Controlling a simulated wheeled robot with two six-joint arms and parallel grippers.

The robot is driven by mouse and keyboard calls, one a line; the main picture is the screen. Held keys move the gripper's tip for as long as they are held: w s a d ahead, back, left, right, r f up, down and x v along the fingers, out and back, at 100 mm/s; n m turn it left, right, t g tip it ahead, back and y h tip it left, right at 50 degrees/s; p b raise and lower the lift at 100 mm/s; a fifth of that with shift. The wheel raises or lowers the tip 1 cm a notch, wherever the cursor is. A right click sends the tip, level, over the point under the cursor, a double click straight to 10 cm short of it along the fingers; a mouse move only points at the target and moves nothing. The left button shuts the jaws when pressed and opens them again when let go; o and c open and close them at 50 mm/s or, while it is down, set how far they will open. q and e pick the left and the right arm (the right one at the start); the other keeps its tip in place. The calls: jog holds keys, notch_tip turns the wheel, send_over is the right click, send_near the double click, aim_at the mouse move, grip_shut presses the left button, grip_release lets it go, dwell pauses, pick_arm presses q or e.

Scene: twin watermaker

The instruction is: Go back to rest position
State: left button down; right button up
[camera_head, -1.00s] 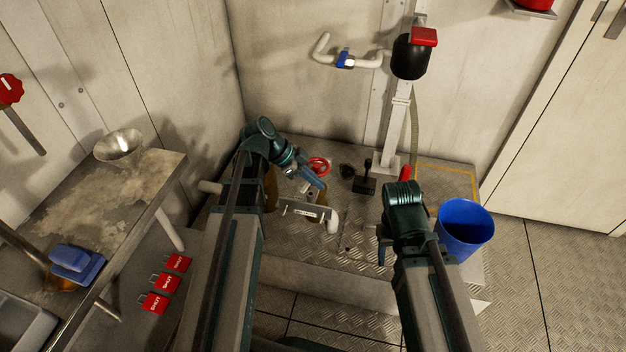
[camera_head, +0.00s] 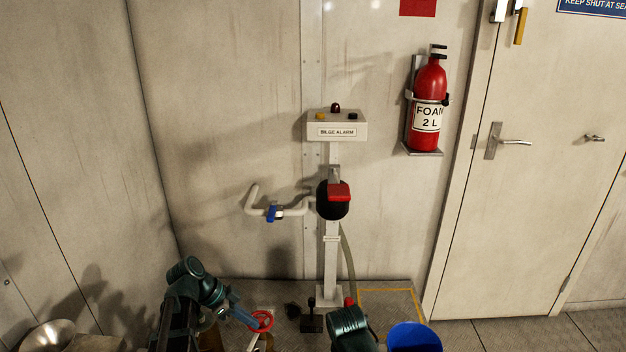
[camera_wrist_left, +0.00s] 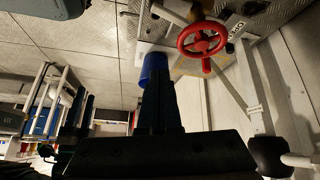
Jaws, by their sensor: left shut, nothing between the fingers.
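My left gripper (camera_head: 245,317) is at the bottom of the head view, beside a red handwheel (camera_head: 261,321) low above the floor plate. In the left wrist view, its two dark fingers (camera_wrist_left: 158,75) are together with nothing between them. The red handwheel (camera_wrist_left: 203,40) is to their upper right there, apart from them in the picture. My right arm (camera_head: 352,328) enters at the bottom centre of the head view. Its gripper is below the picture edge.
A bilge alarm box (camera_head: 337,126) tops a white post, with a black float and red block (camera_head: 334,198) below. A black lever (camera_head: 312,318) stands near the wheel. A blue bucket (camera_head: 414,337) is right of my right arm. A fire extinguisher (camera_head: 427,105) hangs near a door.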

pick_arm(q)
jog(key=s+d+r+n+g+y+p, duration=0.1)
jog(key=s+d+r+n+y+p, duration=0.3)
jog(key=s+d+r+p, duration=0.3)
jog(key=s+d+r+n+y+p, duration=0.4)
jog(key=s+d+r+n+p, duration=0.1)
jog(key=r+p, duration=0.6)
jog(key=s+d+p, duration=0.1)
jog(key=s+p, duration=0.1)
jog(key=shift+s+d+r+n+g, duration=0.2)
jog(key=shift+s+d+n+g, duration=0.1)
jog(key=shift+d+n+g, duration=0.1)
dwell(0.5)
